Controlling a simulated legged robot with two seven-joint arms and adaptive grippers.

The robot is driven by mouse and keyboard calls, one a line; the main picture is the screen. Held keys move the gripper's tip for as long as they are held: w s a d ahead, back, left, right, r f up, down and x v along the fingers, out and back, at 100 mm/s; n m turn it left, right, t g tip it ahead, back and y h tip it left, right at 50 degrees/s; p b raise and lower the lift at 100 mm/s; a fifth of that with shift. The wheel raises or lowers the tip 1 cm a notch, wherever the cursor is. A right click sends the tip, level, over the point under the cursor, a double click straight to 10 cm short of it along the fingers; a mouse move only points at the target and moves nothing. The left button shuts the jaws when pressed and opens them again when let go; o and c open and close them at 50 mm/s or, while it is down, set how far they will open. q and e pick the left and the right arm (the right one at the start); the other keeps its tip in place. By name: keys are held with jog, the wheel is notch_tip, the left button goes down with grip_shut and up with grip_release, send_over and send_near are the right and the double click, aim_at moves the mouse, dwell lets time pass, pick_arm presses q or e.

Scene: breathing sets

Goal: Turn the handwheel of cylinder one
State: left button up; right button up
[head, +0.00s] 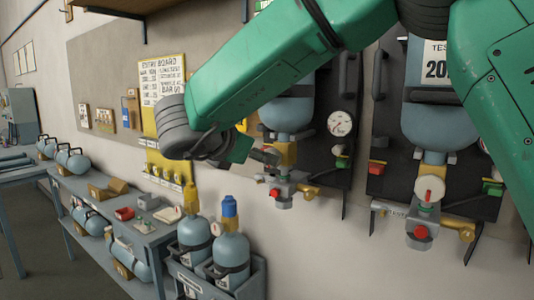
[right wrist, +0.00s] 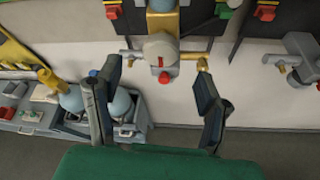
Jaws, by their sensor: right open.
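A breathing set on the wall has a blue-grey cylinder (head: 288,115), a yellow neck and a valve with a red knob (head: 275,192). My right gripper (head: 268,157) is in front of this valve and partly hides it. The fingers are apart from the wheel as seen; contact cannot be told. I cannot read which set is one. My left gripper is not in view.
A round gauge (head: 340,123) is beside the first cylinder. A grey rack (head: 250,284) with two small cylinders stands below. A grey bench (head: 140,240) with several items runs along the wall at left. A yellow board (head: 162,90) hangs behind.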

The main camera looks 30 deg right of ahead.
aim_at(271, 168)
jog(key=p+x, duration=0.1)
jog(key=x, duration=0.6)
jog(key=shift+d, duration=0.35)
jog(key=c, duration=1.1)
